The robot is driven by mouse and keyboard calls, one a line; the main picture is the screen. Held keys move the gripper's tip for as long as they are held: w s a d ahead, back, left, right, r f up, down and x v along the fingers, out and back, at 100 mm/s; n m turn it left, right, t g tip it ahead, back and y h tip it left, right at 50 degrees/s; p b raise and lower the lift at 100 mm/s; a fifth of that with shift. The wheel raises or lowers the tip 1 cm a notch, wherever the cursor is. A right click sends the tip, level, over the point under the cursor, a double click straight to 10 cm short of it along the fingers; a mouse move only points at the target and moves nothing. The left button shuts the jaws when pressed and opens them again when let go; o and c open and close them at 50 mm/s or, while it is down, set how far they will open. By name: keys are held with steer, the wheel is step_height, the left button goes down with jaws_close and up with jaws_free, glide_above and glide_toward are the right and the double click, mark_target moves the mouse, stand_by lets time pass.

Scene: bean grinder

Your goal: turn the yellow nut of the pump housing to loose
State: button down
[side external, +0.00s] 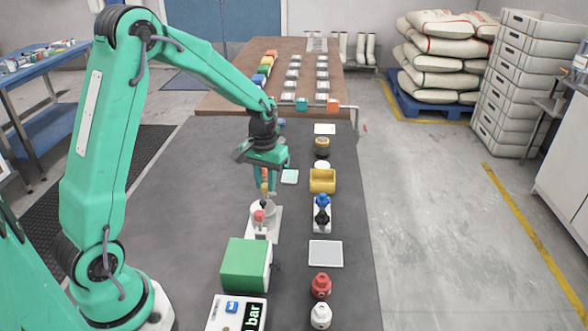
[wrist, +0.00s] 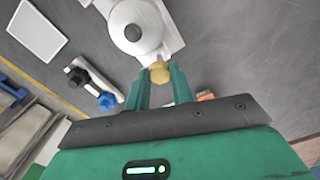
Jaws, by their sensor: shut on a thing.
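The pump housing (wrist: 137,22) is a round white body on a white base, with a dark grey centre, at the top of the wrist view. The yellow nut (wrist: 160,72) sticks out from its near side. My gripper (wrist: 161,80) is shut on the nut, one green finger on each side of it. In the side view my gripper (side external: 265,187) points down at the white housing (side external: 262,228), on the dark mat. A red-topped part (side external: 259,215) stands at the housing's front there. The nut's turn angle cannot be read.
A blue and black knobbed part (side external: 322,212) stands right of the housing, with a yellow holder (side external: 322,180) behind it. A pale flat plate (side external: 326,253) lies in front. A green box (side external: 246,263) and red (side external: 321,285) and white (side external: 320,315) round parts stand nearer.

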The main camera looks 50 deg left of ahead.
mark_target(265, 185)
steer(key=shift+n, duration=0.9)
steer(key=c, duration=1.2)
jaws_free()
steer(key=shift+r, duration=0.15)
steer(key=shift+r, duration=3.8)
